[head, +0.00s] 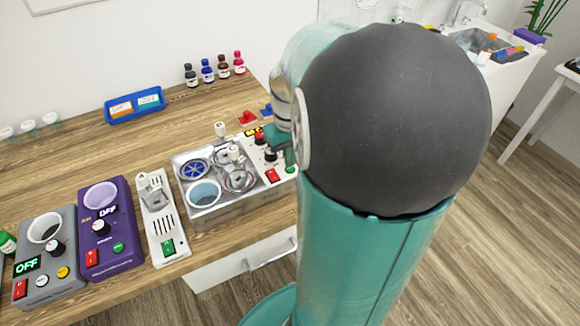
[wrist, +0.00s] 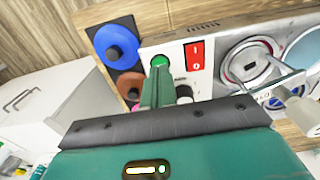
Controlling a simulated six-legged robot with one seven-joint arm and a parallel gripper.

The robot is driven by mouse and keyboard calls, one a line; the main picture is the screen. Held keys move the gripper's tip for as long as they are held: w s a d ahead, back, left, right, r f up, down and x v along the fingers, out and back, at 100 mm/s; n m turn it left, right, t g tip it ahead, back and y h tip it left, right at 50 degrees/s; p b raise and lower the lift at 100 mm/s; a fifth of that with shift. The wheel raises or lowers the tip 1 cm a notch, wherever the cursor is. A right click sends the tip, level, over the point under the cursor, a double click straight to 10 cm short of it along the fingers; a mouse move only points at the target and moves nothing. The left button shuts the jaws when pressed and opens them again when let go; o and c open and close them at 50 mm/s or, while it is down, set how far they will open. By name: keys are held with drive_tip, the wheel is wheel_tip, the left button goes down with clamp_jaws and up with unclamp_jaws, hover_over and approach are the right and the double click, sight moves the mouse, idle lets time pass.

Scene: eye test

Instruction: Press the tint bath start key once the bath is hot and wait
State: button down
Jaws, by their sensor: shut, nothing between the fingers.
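The tint bath looks to be the silver unit (head: 228,214) with several round wells, one holding pale blue liquid. A round green key (wrist: 160,61) sits on the panel left of the rocker in the wrist view. My gripper (wrist: 160,82) is shut and empty, its fingertips right by the green key. I cannot tell whether they touch it. My arm hides part of the panel in the head view.
A white strip unit (head: 158,222), a purple unit (head: 107,240) and a grey unit (head: 45,262) stand left of the bath. Bottles (head: 207,72) and a blue tray (head: 135,105) are behind. Blue (wrist: 116,44) and orange (wrist: 130,84) round pieces lie beside the panel.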

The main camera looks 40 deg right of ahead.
drive_tip(key=shift+f, duration=0.7)
idle(0.4)
wheel_tip(320, 180, up, 8)
idle(1.1)
idle(0.4)
drive_tip(key=s+a+r+n+t, duration=0.1)
drive_tip(key=s+a+r+t, duration=0.1)
drive_tip(key=a, duration=0.9)
drive_tip(key=s+a+r+n+t, duration=0.2)
drive_tip(key=a+t, duration=0.1)
drive_tip(key=a, duration=0.9)
drive_tip(key=shift+s+t, duration=0.3)
drive_tip(key=shift+s, duration=0.05)
drive_tip(key=shift+r, duration=0.1)
idle(2.3)
